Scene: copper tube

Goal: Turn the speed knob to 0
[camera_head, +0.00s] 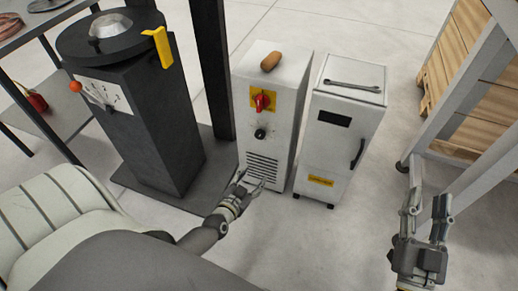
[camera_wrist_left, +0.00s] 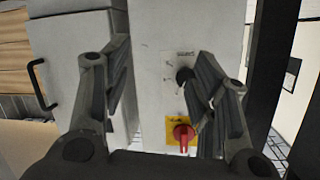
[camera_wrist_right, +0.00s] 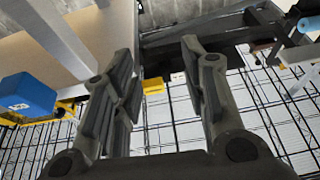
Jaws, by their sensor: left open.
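The speed knob, likely the black round knob (camera_head: 260,133), sits on the front of a white cabinet (camera_head: 272,95), below a red switch (camera_head: 261,102) on a yellow plate. My left gripper (camera_head: 248,184) is open and empty, low in front of the cabinet's vent slots. In the left wrist view the black knob (camera_wrist_left: 183,75) shows between the fingers, close to the right one in the picture, and the red switch (camera_wrist_left: 183,137) shows below it. Contact with the knob is not visible. My right gripper (camera_head: 427,200) is open and empty at the right, away from the cabinet.
A dark machine column (camera_head: 150,130) with a lever and orange ball (camera_head: 75,87) stands left. A second white cabinet (camera_head: 338,135) with a wrench (camera_head: 352,86) on top stands right of the knob cabinet. A brown object (camera_head: 271,61) lies on the knob cabinet. A grey frame (camera_head: 440,120) stands far right.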

